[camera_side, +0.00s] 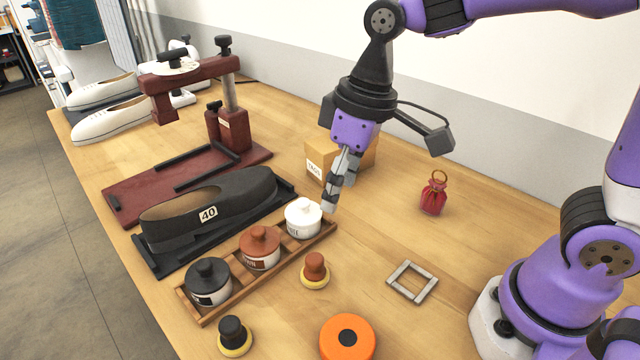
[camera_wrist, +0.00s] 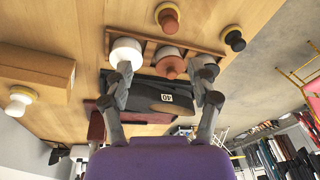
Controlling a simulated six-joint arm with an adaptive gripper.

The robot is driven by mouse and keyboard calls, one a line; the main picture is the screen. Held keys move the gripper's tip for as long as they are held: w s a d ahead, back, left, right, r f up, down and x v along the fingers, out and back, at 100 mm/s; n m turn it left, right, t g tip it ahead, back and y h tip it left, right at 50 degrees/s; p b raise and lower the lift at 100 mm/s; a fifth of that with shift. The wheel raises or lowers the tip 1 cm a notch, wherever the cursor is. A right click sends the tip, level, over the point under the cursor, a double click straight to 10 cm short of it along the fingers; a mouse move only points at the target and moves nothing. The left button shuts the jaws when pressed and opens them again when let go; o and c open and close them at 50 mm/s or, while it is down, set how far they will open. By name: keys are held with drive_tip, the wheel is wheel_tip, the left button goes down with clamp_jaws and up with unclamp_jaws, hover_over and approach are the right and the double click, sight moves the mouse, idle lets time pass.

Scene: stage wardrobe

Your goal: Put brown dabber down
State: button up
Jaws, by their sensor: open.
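The brown dabber (camera_side: 315,268) stands upright on its yellowish pad on the bare table, just right of the jar rack. It also shows at the top of the wrist view (camera_wrist: 168,18). My gripper (camera_side: 338,185) is open, empty and apart from the dabber, raised above the table near the white jar and the cardboard box. In the wrist view its two fingers (camera_wrist: 163,80) are spread wide, with nothing held between them.
A wooden rack (camera_side: 207,318) holds black, brown and white jars. A black dabber (camera_side: 232,334), orange disc (camera_side: 347,338), metal frame (camera_side: 412,282), red pouch (camera_side: 433,194), cardboard box (camera_side: 322,155) and black shoe (camera_side: 215,205) stand around. A white dabber (camera_wrist: 20,102) shows beyond the box.

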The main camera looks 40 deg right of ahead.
drive_tip(key=s+d+r+m+t+h, duration=0.1)
drive_tip(key=s+d+m+t, duration=0.3)
drive_tip(key=d, duration=0.5)
drive_tip(key=shift+s+d+r+h, duration=0.25)
drive_tip(key=shift+s+r, duration=0.4)
drive_tip(key=shift+s, duration=0.55)
